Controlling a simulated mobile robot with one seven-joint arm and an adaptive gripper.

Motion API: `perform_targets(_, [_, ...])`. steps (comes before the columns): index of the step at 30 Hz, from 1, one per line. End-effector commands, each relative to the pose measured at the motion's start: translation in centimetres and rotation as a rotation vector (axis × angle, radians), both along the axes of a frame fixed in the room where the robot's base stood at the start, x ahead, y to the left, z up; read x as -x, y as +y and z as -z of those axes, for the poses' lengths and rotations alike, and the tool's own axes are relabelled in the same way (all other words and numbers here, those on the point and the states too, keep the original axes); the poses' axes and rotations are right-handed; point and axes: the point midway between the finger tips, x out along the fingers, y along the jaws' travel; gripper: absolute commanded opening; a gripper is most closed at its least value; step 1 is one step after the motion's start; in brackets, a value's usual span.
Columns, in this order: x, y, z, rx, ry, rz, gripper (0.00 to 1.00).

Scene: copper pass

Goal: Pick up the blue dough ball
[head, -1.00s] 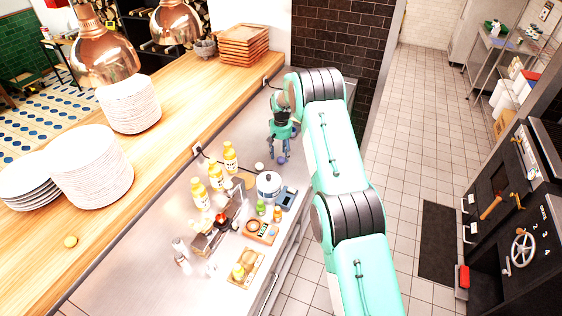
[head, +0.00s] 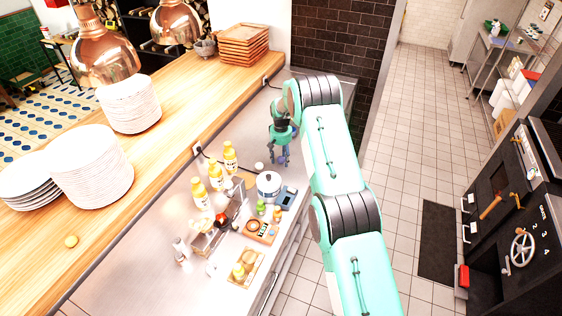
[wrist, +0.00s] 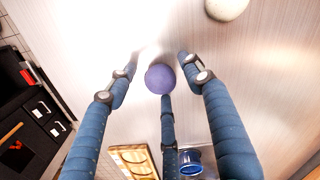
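The blue dough ball (wrist: 160,78) lies on the steel counter (wrist: 215,60) in the wrist view. My gripper (wrist: 158,70) is open, with two fingertips spread left and right of the ball. A third finger comes up from below, its tip close to the ball's near edge; I cannot tell whether it touches. In the head view my gripper (head: 281,160) points down over the far part of the counter, and its fingers largely hide the ball there.
A pale ball (wrist: 228,8) lies right of my gripper. The wooden ledge (head: 160,135) borders the counter on the left.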

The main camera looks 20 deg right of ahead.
Motion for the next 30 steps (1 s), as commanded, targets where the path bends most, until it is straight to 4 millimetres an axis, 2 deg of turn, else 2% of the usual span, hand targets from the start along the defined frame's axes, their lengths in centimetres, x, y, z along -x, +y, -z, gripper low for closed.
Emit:
perform_targets(1, [0.0,0.0,0.0,0.0,0.0,0.0,0.4])
perform_targets(6, [0.0,0.0,0.0,0.0,0.0,0.0,0.06])
perform_targets(20, [0.0,0.0,-0.4,0.0,-0.001,0.0,0.05])
perform_targets(26, [-0.1,0.0,-1.8,0.0,-0.002,0.0,0.05])
perform_targets(30, [-0.1,0.0,-3.6,0.0,-0.002,0.0,0.05])
